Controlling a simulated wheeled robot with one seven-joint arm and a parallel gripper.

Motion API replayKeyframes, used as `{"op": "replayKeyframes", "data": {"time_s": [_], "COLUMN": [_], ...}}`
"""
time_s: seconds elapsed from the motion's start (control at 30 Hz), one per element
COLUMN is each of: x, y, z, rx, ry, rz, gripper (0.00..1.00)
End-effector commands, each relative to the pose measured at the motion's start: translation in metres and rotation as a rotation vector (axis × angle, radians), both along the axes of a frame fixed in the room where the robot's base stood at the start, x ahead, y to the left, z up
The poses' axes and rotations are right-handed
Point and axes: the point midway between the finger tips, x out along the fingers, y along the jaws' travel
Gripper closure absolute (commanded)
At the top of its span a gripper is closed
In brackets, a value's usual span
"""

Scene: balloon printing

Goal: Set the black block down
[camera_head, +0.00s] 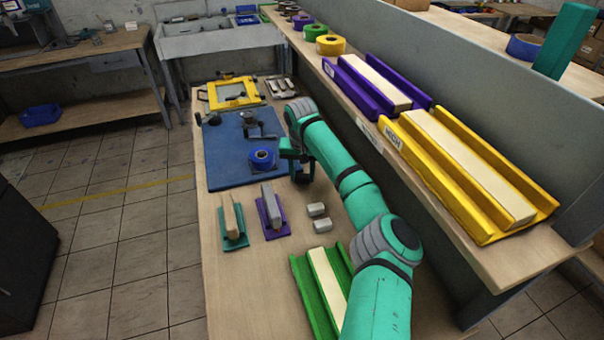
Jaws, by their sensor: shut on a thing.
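My gripper (300,172) is at the end of the green arm, low over the table at the right edge of the blue mat (225,170). It is shut on a dark thing, taken to be the black block. The block is small and mostly hidden by the fingers and wrist, so its exact shape does not show. I cannot tell whether it touches the table. Two small grey blocks (317,209) lie on the wood nearer to me, apart from the gripper.
Nearer stand a teal holder (235,241) and a purple holder (272,232). A green tray (312,290) lies at the front. The shelf (465,262) borders the right. Bare table shows front left.

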Motion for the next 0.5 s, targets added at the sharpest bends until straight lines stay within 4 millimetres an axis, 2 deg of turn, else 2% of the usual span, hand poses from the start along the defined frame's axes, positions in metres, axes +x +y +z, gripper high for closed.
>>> {"op": "replayKeyframes", "data": {"time_s": [0.5], "x": [0.0001], "y": [0.0003], "z": [-0.0088], "rx": [0.001], "ry": [0.0], "rz": [0.0], "gripper": [0.87]}}
